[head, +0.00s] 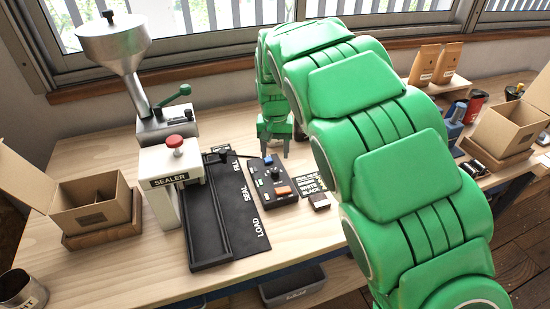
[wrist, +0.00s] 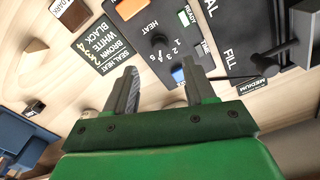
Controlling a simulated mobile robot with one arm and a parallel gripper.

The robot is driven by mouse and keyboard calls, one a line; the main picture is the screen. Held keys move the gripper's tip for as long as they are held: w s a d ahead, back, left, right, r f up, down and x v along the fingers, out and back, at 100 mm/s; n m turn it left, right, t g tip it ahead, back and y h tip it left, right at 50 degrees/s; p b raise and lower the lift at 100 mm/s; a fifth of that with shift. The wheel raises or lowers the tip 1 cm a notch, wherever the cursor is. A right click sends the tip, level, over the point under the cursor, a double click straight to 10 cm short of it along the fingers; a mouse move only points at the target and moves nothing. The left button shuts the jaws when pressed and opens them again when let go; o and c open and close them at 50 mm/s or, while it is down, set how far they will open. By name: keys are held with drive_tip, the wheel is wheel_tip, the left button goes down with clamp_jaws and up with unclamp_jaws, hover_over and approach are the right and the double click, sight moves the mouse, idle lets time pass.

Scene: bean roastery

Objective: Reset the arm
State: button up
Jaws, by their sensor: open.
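My green arm reaches across the bench from the right in the head view. My gripper (head: 273,138) points down beyond the black control box (head: 278,182), near the back of the bench. In the wrist view my gripper (wrist: 162,80) has its two grey fingers spread apart with nothing between them. The control box (wrist: 160,40) with its HEAT dial and a blue button lies past the fingertips. I cannot tell the exact height of the fingers above the bench.
The sealer (head: 168,178) and its black track (head: 215,215) stand left of the gripper. An open carton (head: 92,208) is at the far left, another carton (head: 505,125) at the right. A SEAL HEAT card (head: 313,185) lies beside the control box. The front middle of the bench is clear.

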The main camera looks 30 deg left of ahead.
drive_tip(key=shift+r, duration=0.25)
drive_tip(key=s+d+r+m, duration=0.1)
drive_tip(key=s+d+r, duration=0.2)
drive_tip(key=d, duration=0.8)
drive_tip(key=s+d+r+m, duration=0.1)
drive_tip(key=s+d+r, duration=0.15)
drive_tip(key=d, duration=0.75)
drive_tip(key=s+d+r+m, duration=0.15)
drive_tip(key=d+r, duration=0.25)
drive_tip(key=d, duration=0.7)
drive_tip(key=s+d, duration=0.4)
drive_tip(key=s, duration=0.4)
drive_tip(key=s+d+g, duration=0.1)
drive_tip(key=s+d, duration=0.3)
drive_tip(key=s, duration=0.5)
drive_tip(key=s+d+f+m, duration=0.1)
drive_tip(key=s+d, duration=0.3)
drive_tip(key=s, duration=0.5)
drive_tip(key=shift+s+g, duration=0.25)
drive_tip(key=shift+g, duration=0.15)
